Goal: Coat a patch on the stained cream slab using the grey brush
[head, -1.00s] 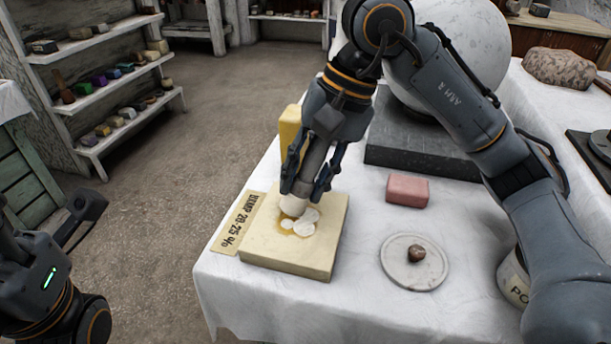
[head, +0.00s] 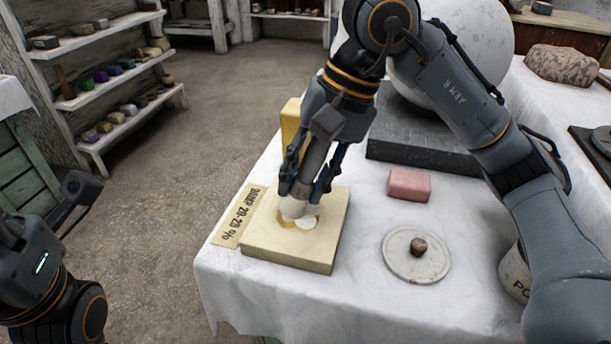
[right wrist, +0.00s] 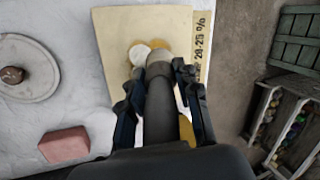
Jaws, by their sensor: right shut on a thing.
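The cream slab (head: 290,252) lies flat on the white-covered table. It has a yellow-brown stain (head: 287,222) with white coated spots (head: 307,222) on and beside it. My right gripper (head: 303,190) is shut on the grey brush (head: 313,161), its pale bristle end down at the stain. The bristles hide part of the stain and spots. In the right wrist view the brush (right wrist: 160,112) runs between the fingers toward a white spot (right wrist: 139,54) on the slab (right wrist: 118,28). My left gripper (head: 84,192) is at the left edge, away from the table; its jaw opening is unclear.
A label strip (head: 238,217) lies left of the slab, and a yellow block (head: 291,120) stands behind it. A pink block (head: 409,184), a round plate (head: 403,266) with a brown lump, and a dark plinth (head: 420,150) under a large white sphere (head: 470,45) are to the right.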

